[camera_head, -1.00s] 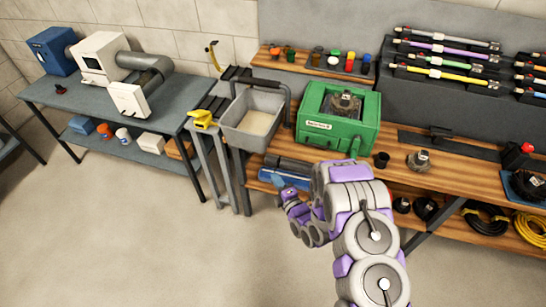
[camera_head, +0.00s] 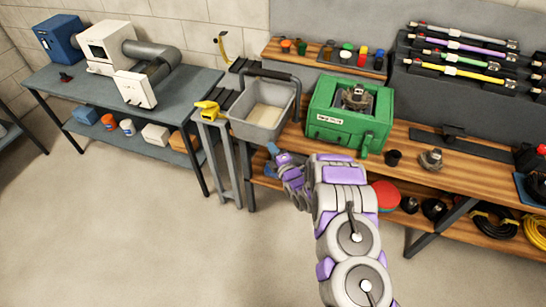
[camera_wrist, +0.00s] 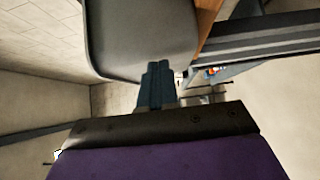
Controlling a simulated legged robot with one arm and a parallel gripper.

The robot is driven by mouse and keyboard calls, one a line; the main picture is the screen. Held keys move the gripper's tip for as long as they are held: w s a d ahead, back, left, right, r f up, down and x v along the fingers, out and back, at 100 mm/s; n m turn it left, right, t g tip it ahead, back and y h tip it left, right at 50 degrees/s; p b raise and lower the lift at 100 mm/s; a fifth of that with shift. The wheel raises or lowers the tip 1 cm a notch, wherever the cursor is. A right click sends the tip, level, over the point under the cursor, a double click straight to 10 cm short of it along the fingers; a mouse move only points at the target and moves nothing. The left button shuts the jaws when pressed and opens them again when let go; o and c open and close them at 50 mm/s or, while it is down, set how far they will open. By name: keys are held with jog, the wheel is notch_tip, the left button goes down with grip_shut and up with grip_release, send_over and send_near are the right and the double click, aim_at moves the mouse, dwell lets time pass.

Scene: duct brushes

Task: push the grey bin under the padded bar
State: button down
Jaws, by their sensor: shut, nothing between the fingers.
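The grey bin (camera_head: 250,128) is an open tub with a pale floor, between the narrow stand and the wooden bench. The black padded bar (camera_head: 264,74) passes over the bin's back part; most of the bin lies in front of it. My gripper (camera_head: 271,149) is shut and empty, just below the bin's front right corner. In the wrist view, the gripper's blue-grey fingers (camera_wrist: 157,84) are together beside the grey bin's wall (camera_wrist: 135,50). I cannot tell whether they touch it.
A green machine (camera_head: 348,115) stands close to the bin's right on the wooden bench (camera_head: 470,158). A yellow tool (camera_head: 207,108) lies on the narrow stand to the left. A grey table (camera_head: 75,90) with boxes stands further left. The floor in front is clear.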

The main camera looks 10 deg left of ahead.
aim_at(279, 132)
jog(key=shift+w, duration=0.2)
jog(key=w, duration=0.2)
jog(key=w+d+p, duration=0.1)
jog(key=w, duration=0.5)
jog(key=shift+d+r+p, duration=0.1)
jog(key=shift+d+p, duration=0.05)
jog(key=shift+p, duration=0.15)
jog(key=shift+w, duration=0.1)
dwell(0.3)
